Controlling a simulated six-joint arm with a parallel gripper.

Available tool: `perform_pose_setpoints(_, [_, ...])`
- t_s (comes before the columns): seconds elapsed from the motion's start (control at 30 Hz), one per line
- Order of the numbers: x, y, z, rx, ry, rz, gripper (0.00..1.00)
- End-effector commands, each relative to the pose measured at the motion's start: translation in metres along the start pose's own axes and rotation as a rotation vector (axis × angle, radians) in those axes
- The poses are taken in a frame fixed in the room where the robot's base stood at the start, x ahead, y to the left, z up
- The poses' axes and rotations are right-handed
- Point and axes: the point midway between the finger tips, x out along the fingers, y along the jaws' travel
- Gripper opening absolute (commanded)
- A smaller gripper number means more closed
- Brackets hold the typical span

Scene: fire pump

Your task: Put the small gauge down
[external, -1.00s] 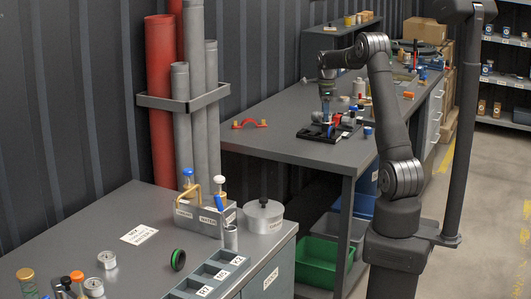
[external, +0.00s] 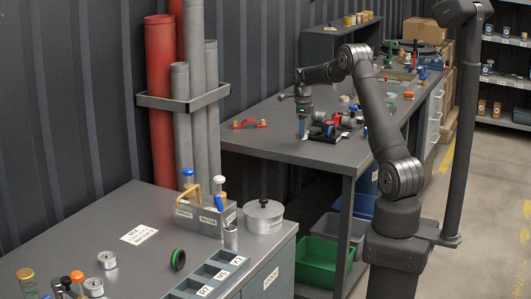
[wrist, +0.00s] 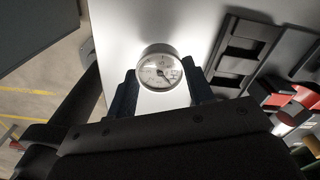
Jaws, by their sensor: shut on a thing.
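The small gauge (wrist: 160,68) has a round white dial and a metal rim. It sits between the two dark fingers of my gripper (wrist: 161,86) in the wrist view, dial towards the camera. My gripper is shut on it. In the external view my gripper (external: 301,132) points down over the far workbench, left of the black tray, low near the bench top. The gauge cannot be made out there, and whether it touches the bench cannot be told.
The black tray (wrist: 240,50) with empty slots lies right of the gauge, with red and black parts (wrist: 292,103) beyond. A red handle-like part (external: 249,123) lies to the left on the workbench (external: 265,145). Bare bench top surrounds my gripper, near the front edge.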

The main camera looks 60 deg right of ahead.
Motion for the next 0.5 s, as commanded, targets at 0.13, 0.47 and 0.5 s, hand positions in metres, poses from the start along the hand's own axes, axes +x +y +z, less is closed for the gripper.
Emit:
perform_pose_setpoints(0.13, [0.024,0.000,-0.001,0.000,0.002,0.002,0.22])
perform_pose_setpoints(0.47, [0.033,0.000,-0.001,0.000,0.000,0.000,0.22])
perform_pose_setpoints(0.5, [0.033,0.000,-0.001,0.000,0.000,0.000,0.22])
